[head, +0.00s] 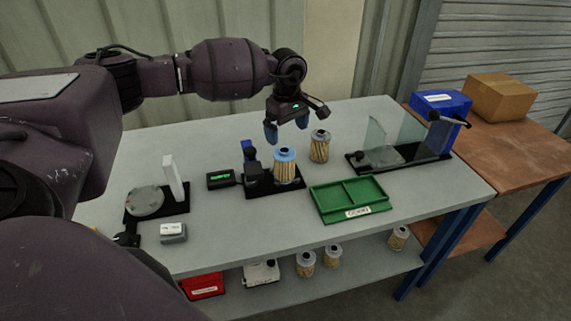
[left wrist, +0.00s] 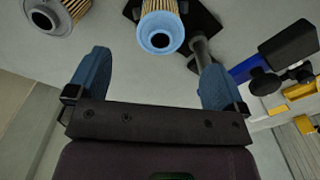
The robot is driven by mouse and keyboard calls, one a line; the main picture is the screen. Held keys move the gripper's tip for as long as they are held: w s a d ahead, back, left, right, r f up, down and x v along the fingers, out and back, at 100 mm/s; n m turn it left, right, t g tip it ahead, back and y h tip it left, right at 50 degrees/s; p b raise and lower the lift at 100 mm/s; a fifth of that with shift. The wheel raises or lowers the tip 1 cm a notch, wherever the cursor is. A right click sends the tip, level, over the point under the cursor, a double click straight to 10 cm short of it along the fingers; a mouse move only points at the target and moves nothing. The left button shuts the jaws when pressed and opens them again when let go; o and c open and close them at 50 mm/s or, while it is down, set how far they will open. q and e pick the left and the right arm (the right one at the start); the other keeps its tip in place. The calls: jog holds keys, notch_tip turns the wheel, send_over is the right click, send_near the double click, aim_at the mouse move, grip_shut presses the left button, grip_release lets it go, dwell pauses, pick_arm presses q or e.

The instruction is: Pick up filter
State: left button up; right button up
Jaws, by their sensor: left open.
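A pleated filter with a blue cap (head: 285,168) stands upright on a black fixture (head: 262,189) mid-table. A second filter with a grey cap (head: 320,147) stands upright on the table, behind and right of it. My left gripper (head: 286,129) is open and empty, above and behind the blue-capped filter. In the left wrist view, the blue-capped filter (left wrist: 160,32) shows beyond the gap between the open fingers (left wrist: 155,65), apart from them. The grey-capped filter (left wrist: 58,14) is at the upper left there. My right gripper is not in view.
A green divided tray (head: 349,198) lies at the table's front right. A stand with clear panels (head: 395,150) is behind it. A small display (head: 220,179), a round-plate scale (head: 145,201) and a grey box (head: 173,232) are left. Several filters (head: 306,263) and a red bin (head: 203,286) are below.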

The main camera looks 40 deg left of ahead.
aim_at(286, 151)
pick_arm(q)
notch_tip(286, 151, down, 6)
jog(key=shift+a+r, duration=0.1)
jog(key=shift+r, duration=0.1)
jog(key=shift+a+f, duration=0.2)
jog(key=shift+f, duration=1.1)
jog(key=shift+a+f, duration=0.2)
jog(key=shift+f, duration=1.1)
jog(key=c, duration=1.1)
jog(key=shift+o, duration=0.2)
jog(key=shift+r, duration=0.1)
